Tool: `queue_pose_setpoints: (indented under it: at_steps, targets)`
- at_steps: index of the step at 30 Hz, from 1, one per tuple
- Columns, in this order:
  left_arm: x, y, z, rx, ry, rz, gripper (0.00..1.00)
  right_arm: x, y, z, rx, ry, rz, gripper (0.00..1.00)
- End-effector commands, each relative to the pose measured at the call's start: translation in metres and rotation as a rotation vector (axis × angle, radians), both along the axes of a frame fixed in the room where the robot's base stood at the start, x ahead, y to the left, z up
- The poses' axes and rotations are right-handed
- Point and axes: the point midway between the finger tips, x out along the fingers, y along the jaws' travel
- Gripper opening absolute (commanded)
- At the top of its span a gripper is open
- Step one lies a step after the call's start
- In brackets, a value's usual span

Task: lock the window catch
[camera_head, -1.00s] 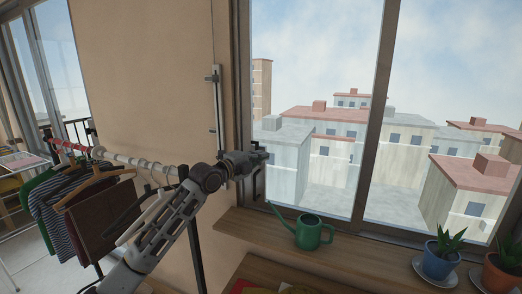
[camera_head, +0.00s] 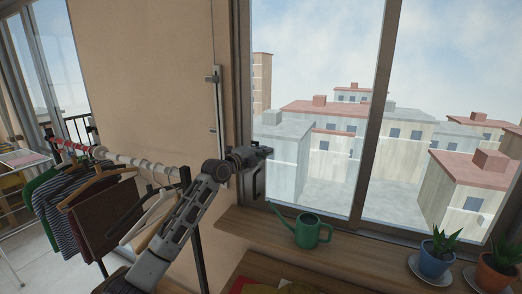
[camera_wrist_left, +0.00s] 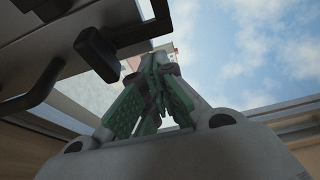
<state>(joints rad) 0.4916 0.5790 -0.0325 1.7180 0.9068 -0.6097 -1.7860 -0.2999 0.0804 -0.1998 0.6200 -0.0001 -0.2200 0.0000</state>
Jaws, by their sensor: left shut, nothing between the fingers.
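My left gripper (camera_head: 268,151) is at the left stile of the window (camera_head: 318,110), in front of the glass edge. It is shut and empty; its green-padded fingers (camera_wrist_left: 152,92) are together in the left wrist view. In that view a dark lever with a blocky end (camera_wrist_left: 97,52), which looks like the window catch, hangs to the left of the fingers, apart from them in the picture. A dark pull handle (camera_wrist_left: 32,85) lies farther left; it seems to show below the gripper in the head view (camera_head: 259,183). In the head view I cannot make out the catch behind the gripper. My right gripper is out of view.
A green watering can (camera_head: 309,233) stands on the wooden sill (camera_head: 355,255) below the window. Potted plants (camera_head: 437,257) stand at the right. A clothes rack with hanging garments (camera_head: 85,200) is at the left, close to my left arm. A vertical rod (camera_head: 217,115) runs along the wall.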

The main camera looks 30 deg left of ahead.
Motion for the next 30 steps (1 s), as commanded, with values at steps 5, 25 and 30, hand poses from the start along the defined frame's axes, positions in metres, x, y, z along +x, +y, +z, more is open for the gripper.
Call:
queue_pose_setpoints:
  at_steps: [5,25,30]
  targets:
    - [0.0,0.01,0.0,0.001,0.001,0.001,0.0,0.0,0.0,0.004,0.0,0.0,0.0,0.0]
    - [-0.001,0.014,0.0,-0.018,-0.002,0.0,0.0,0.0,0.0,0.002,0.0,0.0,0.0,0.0]
    - [-0.001,0.015,0.0,-0.067,-0.004,0.0,0.0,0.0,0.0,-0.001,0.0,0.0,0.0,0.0]
